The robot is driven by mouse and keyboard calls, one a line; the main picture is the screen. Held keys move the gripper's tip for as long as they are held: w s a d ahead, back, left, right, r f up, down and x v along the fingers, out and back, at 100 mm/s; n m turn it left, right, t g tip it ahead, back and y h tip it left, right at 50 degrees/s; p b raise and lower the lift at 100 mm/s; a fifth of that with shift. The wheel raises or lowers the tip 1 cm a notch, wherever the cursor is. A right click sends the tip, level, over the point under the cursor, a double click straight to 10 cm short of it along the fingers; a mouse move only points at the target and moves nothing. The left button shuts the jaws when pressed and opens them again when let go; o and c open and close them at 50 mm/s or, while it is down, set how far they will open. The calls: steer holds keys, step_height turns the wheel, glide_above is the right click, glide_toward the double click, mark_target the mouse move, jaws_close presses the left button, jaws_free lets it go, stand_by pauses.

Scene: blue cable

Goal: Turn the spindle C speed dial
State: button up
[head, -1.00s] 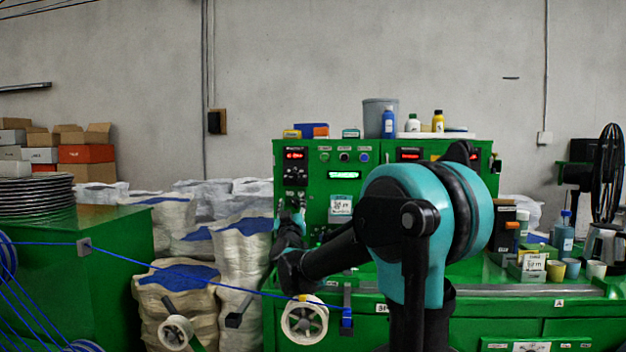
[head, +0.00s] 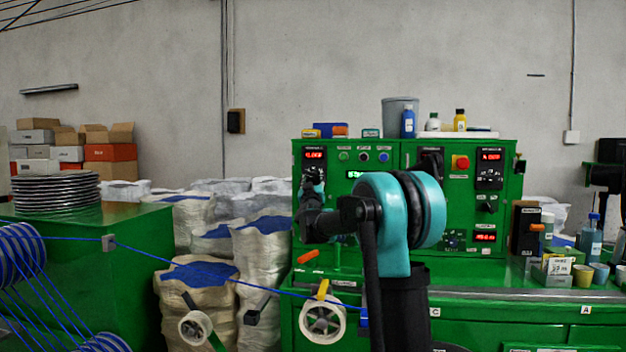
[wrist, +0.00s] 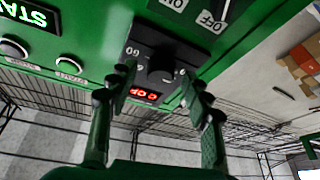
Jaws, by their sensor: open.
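A black speed dial (wrist: 160,68) sits on a small black panel (wrist: 135,48) with a red lit display (wrist: 145,94) on the green cabinet; the wrist view shows it turned over. My gripper (wrist: 157,84) is open, one finger on each side of the dial, close to the panel. I cannot tell whether the fingers touch the dial. In the head view, the panel's red display (head: 314,154) shows at the cabinet's upper left. My gripper (head: 313,180) is just below it and hides the dial there. No spindle letter is readable on this panel.
Buttons (wrist: 72,64) and a green lit display (wrist: 28,14) are beside the panel. The cabinet (head: 425,190) also has a red button (head: 461,162). Sacks (head: 262,250) stand left of the cabinet.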

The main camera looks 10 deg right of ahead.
steer(key=shift+w+d+r, duration=0.1)
steer(key=shift+w+r, duration=0.1)
steer(key=shift+w, duration=0.3)
jaws_close()
